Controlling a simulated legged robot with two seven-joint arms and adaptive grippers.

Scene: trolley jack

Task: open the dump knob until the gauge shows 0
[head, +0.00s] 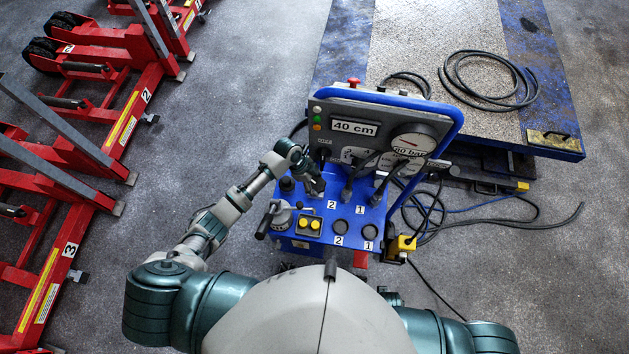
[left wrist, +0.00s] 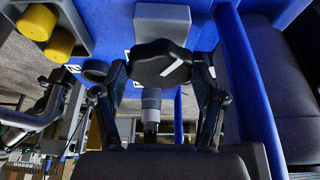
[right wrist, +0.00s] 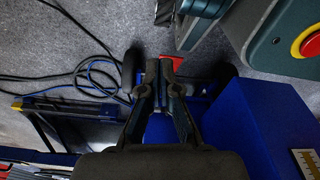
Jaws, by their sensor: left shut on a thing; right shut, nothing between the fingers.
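A black knob (left wrist: 162,64) with a white mark sits between the fingers of my left gripper (left wrist: 162,82) in the left wrist view. The gripper is shut on it. In the head view my left gripper (head: 314,184) reaches the blue control cart (head: 318,226), and its fingers hide the knob there. The round gauge (head: 412,142) is on the cart's upright panel; a label under it seems to read 60 bar, and the needle is too small to read. My right gripper (right wrist: 163,75) is shut and empty in the right wrist view.
A lever valve (head: 279,214) and two yellow buttons (head: 309,223) are close to my left gripper. A 40 cm display (head: 354,128) is on the panel. Red numbered jack frames (head: 95,150) stand left, a platform (head: 440,40) behind. Hoses (head: 430,220) lie on the right floor.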

